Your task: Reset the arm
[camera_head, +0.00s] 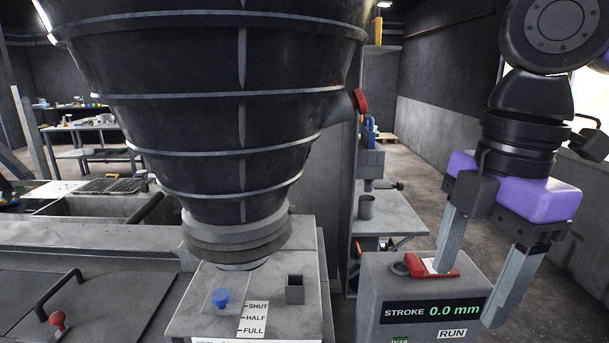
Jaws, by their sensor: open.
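My gripper (470,292), with a purple body and two grey fingers, hangs from my black arm at the right. Its fingers are spread apart and nothing is between them. They overlap a grey control box (375,295) in the picture. The left fingertip appears close to a red part (418,268) on top of this box; I cannot tell whether they touch. The right finger overlaps the box's right side. The box's display (433,311) reads "STROKE 0.0 mm", with a "RUN" label below it.
A large black ribbed hopper (215,110) fills the centre-left. Below it, a grey housing (300,318) carries a blue knob (220,298) beside SHUT, HALF and FULL marks. A red-knobbed lever (57,320) is at lower left. Open floor (420,170) shows behind the box.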

